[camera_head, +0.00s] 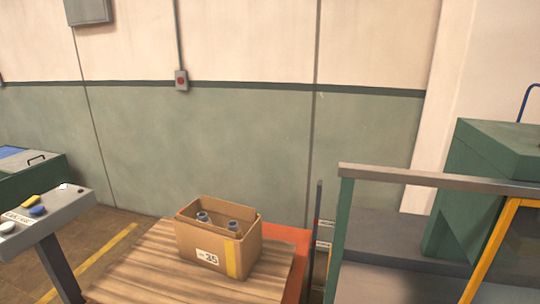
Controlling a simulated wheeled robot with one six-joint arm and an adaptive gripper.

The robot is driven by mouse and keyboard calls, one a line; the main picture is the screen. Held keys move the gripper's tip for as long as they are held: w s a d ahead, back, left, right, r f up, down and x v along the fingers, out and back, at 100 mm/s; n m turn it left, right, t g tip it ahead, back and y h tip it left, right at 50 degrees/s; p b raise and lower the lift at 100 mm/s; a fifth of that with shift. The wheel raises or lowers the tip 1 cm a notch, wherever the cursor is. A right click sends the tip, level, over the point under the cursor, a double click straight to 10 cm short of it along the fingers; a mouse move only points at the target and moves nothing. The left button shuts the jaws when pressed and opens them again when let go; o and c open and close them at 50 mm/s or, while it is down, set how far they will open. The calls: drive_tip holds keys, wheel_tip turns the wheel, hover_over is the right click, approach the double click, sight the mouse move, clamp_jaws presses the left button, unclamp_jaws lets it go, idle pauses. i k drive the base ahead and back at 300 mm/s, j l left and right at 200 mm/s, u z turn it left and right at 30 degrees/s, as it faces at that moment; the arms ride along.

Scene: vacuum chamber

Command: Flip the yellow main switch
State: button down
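A grey control console (62,205) on a slanted post stands at the left edge, partly cut off by the frame. On its top is a small yellow control (31,202), which looks like the yellow main switch; its position is too small to read. A blue control (38,211) lies just beside it, and a white round one (7,227) sits nearer the left edge. My gripper is not in view.
A cardboard box (207,250) with grey bottles stands on a wooden pallet (150,262) right of the console. A green-posted railing (430,180) and green machine (490,150) fill the right. A red-button box (181,80) is on the wall. Floor (100,225) shows between console and pallet.

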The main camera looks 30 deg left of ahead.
sight(27, 204)
drive_tip(key=u, duration=2.2)
